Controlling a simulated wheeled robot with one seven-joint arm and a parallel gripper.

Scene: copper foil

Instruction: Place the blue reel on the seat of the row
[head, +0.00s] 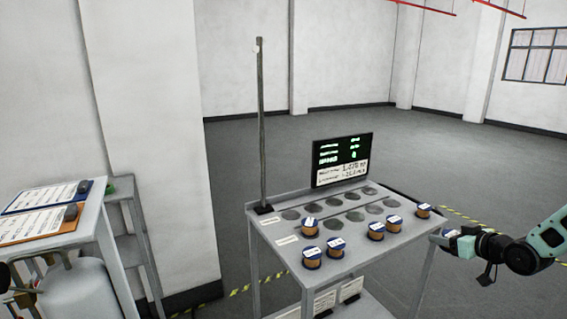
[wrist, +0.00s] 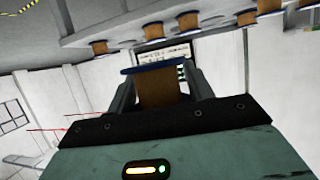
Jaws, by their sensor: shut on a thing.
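My gripper (head: 459,233) is at the right edge of the table in the head view, shut on a blue reel (wrist: 158,88). The wrist view shows this reel between the fingers, with a copper-brown body and a blue flange. In the head view only a small part of it shows beside the gripper. The grey table (head: 290,262) has rows of dark round seats (head: 355,216), several of them empty toward the back. Other blue-rimmed copper reels with white labels stand on it, such as a front-left reel (head: 311,258) and a right-hand reel (head: 423,211).
A display (head: 341,160) stands at the table's back edge, and a tall thin post (head: 260,120) rises at its back-left corner. A bench with clipboards (head: 45,228) is at the far left. The floor behind the table is clear.

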